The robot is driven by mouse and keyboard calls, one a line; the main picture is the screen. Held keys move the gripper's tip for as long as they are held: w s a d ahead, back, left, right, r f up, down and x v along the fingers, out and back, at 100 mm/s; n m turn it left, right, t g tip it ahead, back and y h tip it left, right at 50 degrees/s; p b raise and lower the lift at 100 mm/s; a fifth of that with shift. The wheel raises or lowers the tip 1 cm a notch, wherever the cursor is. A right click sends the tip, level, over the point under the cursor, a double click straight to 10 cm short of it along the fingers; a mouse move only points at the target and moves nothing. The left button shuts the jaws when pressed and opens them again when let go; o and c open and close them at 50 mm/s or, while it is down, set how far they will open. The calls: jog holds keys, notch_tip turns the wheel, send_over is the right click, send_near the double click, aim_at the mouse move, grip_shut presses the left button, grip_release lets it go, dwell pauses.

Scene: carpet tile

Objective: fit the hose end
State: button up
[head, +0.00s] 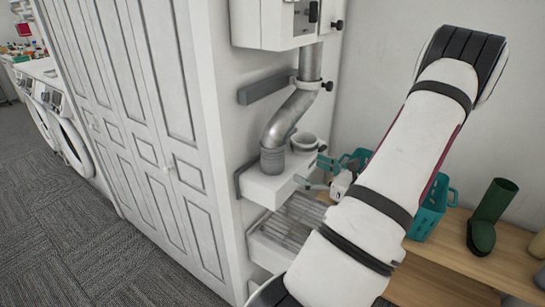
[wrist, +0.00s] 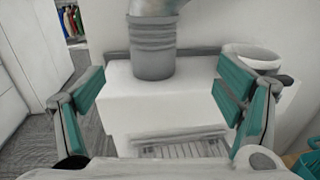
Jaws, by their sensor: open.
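The grey ribbed hose end (head: 273,160) hangs from a bent silver hose (head: 290,117) and meets the top of a white ledge (head: 262,186). I cannot tell whether it rests on the ledge or sits in an opening. A round white collar (head: 305,142) stands to its right. In the wrist view the hose end (wrist: 153,50) is upright, ahead of and between my fingers, and the collar (wrist: 252,57) is partly hidden behind the right finger. My gripper (head: 309,172) is open and empty, with teal finger pads, to the right of the hose end and apart from it.
A white box (head: 275,22) with a silver pipe is on the wall above. A grey slatted rack (head: 290,228) lies below the ledge. White cabinet doors (head: 130,100) stand left.

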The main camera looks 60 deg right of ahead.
aim_at(284, 157)
jog(key=x, duration=0.8)
jog(key=shift+a, duration=0.2)
jog(key=shift+a+p+x, duration=0.2)
jog(key=shift+p+x, duration=0.05)
jog(key=shift+x, duration=1.1)
jog(key=shift+a+p+x, duration=0.2)
jog(key=shift+p+x, duration=0.05)
jog(key=shift+x, duration=1.1)
jog(key=shift+w, duration=0.1)
jog(key=c, duration=1.3)
jog(key=shift+c, duration=0.3)
jog(key=shift+r, duration=0.1)
